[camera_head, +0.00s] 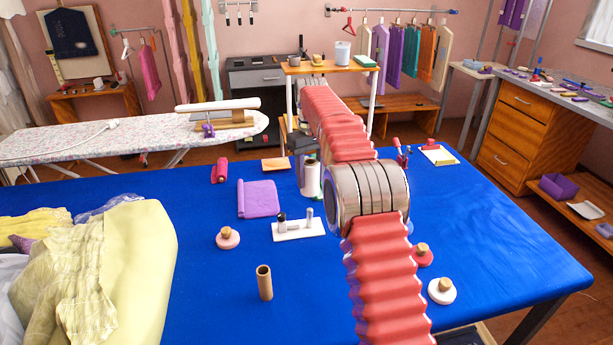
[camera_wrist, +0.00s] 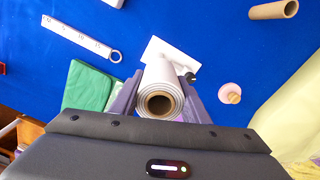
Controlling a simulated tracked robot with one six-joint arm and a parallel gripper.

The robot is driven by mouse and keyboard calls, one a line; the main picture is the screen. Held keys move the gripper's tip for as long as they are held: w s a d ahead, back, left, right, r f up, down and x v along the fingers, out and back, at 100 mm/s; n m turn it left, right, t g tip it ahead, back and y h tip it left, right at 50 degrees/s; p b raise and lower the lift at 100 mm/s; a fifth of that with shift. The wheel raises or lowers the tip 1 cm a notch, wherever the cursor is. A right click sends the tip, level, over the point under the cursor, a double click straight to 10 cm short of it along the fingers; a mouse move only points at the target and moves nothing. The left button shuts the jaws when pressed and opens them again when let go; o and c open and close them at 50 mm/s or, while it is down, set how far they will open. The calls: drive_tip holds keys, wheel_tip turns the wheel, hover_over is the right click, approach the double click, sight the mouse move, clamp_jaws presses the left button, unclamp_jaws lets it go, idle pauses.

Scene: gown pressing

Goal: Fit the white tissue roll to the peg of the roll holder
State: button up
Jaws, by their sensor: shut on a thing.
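The white tissue roll (camera_head: 312,182) is upright in my gripper (camera_head: 309,165) at the middle of the head view. In the wrist view its brown core end (camera_wrist: 159,105) faces the camera, and the purple fingers of my gripper (camera_wrist: 160,88) are closed on both its sides. The roll holder (camera_head: 298,232) is a white base on the blue table with a short upright peg (camera_head: 309,216) and a dark-topped post beside it. In the head view the roll shows above and behind the holder, apart from the peg. In the wrist view the roll partly hides the holder (camera_wrist: 160,48).
A cardboard tube (camera_head: 264,283), a pink knobbed disc (camera_head: 228,238) and a purple cloth (camera_head: 257,199) lie around the holder. Yellow fabric (camera_head: 130,270) covers the left. A green cloth (camera_wrist: 88,84) and ruler (camera_wrist: 78,37) show in the wrist view.

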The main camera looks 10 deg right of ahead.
drive_tip(key=shift+f, duration=0.1)
hover_over(310, 209)
drive_tip(key=shift+f, duration=2.65)
drive_tip(key=shift+s+f, duration=0.1)
drive_tip(key=shift+f, duration=4.35)
idle(0.3)
drive_tip(key=o, duration=1.2)
